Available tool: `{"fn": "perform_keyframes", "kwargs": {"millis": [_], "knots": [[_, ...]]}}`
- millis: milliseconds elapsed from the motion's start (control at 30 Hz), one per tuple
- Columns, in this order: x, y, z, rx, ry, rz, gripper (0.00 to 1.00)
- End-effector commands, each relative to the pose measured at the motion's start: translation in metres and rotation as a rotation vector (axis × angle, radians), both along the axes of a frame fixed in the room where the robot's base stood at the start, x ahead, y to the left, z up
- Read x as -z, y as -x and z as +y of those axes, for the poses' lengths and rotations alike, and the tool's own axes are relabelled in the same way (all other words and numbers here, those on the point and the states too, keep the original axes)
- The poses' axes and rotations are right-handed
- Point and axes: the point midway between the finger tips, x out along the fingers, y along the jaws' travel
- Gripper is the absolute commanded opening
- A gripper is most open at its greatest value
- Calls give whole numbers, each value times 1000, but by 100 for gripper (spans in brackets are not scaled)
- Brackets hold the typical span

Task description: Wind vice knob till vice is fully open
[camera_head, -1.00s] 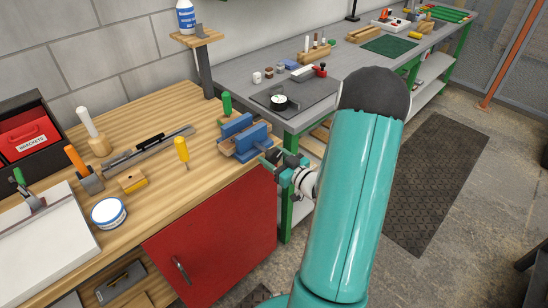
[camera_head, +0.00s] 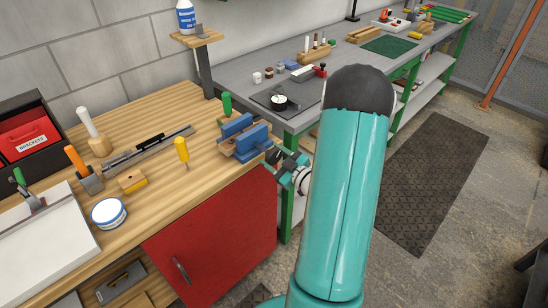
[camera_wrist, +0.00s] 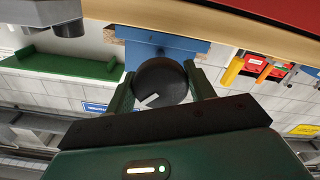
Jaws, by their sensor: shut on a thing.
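The blue vice (camera_head: 245,138) is mounted at the right front corner of the wooden bench, with a gap visible between its two blue jaws. It also shows in the wrist view (camera_wrist: 180,44) as a blue block behind the knob. The round black vice knob (camera_wrist: 160,80) has a small pale mark on its face. My gripper (camera_wrist: 162,88) has its two green fingers shut on either side of the knob. In the head view my gripper (camera_head: 277,158) is at the vice's front side, and the knob is hidden there.
The wooden bench (camera_head: 150,205) holds a yellow-handled tool (camera_head: 182,150), a white-and-blue tin (camera_head: 109,213) and a steel rule assembly. A red cabinet door (camera_head: 222,235) is below. A grey bench (camera_head: 240,78) stands behind. Dark mats lie on the floor at right.

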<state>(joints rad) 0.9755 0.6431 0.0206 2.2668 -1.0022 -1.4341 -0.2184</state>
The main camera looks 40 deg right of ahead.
Motion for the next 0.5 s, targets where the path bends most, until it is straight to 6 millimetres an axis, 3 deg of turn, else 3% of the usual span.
{"fn": "perform_keyframes", "kwargs": {"millis": [500], "knots": [[0, 1, -1, -1, 473, -12, 31]]}}
